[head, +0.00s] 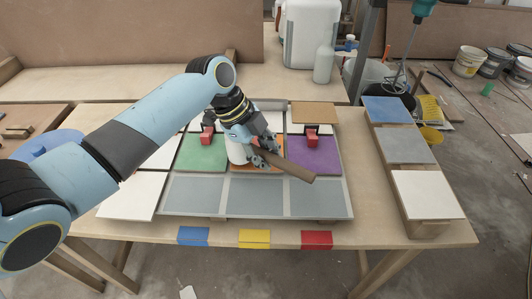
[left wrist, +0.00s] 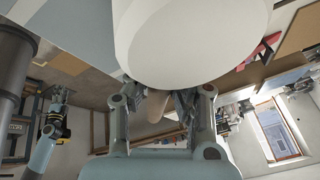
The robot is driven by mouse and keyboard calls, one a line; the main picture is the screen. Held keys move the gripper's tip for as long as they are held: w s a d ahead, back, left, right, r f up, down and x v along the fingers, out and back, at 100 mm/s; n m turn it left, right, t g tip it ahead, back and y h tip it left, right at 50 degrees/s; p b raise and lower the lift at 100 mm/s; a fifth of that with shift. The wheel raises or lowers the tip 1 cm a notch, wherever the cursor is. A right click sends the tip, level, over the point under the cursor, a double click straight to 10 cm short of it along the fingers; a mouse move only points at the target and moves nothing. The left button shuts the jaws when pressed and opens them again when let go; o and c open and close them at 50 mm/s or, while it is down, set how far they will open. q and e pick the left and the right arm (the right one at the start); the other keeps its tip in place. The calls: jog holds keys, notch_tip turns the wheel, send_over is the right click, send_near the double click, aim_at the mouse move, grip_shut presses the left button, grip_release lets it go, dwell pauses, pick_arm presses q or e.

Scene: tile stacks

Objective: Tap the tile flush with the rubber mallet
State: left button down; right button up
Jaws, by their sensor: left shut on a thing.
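My left gripper (head: 264,150) is shut on the brown handle (head: 292,168) of the mallet, above the tile board. The mallet's white head (head: 237,151) is over the left part of the orange tile (head: 258,168); I cannot tell if it touches. The head fills the top of the left wrist view (left wrist: 190,40), with the handle between the fingers (left wrist: 160,108). The orange tile lies between a green tile (head: 201,155) and a purple tile (head: 315,155), mostly hidden by gripper and mallet. My right gripper (left wrist: 60,97) shows small at the left of the left wrist view; its jaws are unclear.
Red pieces stand on the green tile (head: 208,138) and purple tile (head: 311,138). Grey panels (head: 255,197) lie in front, white tiles (head: 133,195) at left. Tile stacks (head: 428,195) stand at right. Blue, yellow and red marks (head: 254,239) line the front edge.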

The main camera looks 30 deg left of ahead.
pick_arm(q)
jog(key=shift+f+b, duration=0.3)
jog(key=shift+f, duration=0.4)
jog(key=shift+r, duration=0.15)
jog(key=shift+f, duration=0.3)
notch_tip(320, 180, up, 3)
jog(key=p, duration=0.3)
jog(key=shift+r, duration=0.15)
jog(key=shift+f, duration=0.25)
dwell(0.3)
